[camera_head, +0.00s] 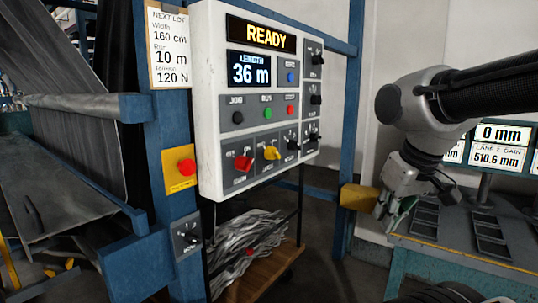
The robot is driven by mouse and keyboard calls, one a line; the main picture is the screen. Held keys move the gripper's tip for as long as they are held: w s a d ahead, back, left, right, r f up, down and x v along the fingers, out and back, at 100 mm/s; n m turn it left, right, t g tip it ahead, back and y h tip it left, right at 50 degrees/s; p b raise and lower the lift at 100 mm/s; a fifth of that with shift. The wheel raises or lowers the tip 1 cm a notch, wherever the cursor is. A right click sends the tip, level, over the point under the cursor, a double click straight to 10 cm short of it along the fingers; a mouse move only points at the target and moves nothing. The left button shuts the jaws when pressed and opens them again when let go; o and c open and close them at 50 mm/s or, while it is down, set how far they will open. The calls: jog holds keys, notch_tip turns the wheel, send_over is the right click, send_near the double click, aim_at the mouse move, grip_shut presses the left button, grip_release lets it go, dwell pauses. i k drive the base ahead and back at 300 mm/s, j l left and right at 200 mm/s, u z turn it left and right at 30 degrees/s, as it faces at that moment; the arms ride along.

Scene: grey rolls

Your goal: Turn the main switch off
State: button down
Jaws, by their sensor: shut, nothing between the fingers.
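The white control panel (262,100) stands left of centre, its display (262,35) reading READY. On its lower row are a red rotary knob (243,162), a yellow rotary knob (271,153) and black knobs; their small labels are too blurred to read. A separate black rotary switch (187,236) sits lower on the blue post. I cannot tell by label which one is the main switch. My gripper (388,222) is at the right, pointing down, shut and empty, well apart from the panel and the switches.
A red mushroom button (186,167) on a yellow plate is on the blue post (166,120). A yellow box (358,198) is close to the left of my gripper. A grey bench (470,245) with trays is below right.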

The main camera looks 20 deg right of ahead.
aim_at(242, 163)
jog(key=k+j+u, duration=0.1)
jog(key=u, duration=0.3)
jog(key=k+j+u, duration=0.1)
jog(key=u, duration=0.25)
jog(key=k+j+u, duration=0.1)
jog(key=u, duration=0.3)
